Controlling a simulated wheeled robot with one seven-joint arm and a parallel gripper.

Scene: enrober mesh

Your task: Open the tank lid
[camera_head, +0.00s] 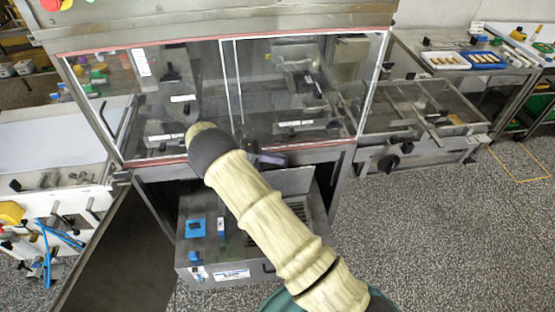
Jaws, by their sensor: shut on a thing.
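The tank is a low grey metal box (200,258) under the glazed machine, with its front facing me. A grey panel that looks like the tank lid (292,182) stands tilted up at the back right of the box. My arm crosses in front and hides the middle of the tank and part of the lid. A dark end piece that looks like my gripper (270,160) shows at the lid's upper edge. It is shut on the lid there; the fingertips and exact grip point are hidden.
Clear guard panels (300,85) with red-edged frames stand just above the tank. An open dark cabinet door (120,265) stands left of it. A mesh conveyor with a black knob (388,163) projects at right. Speckled floor (430,240) is free at lower right.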

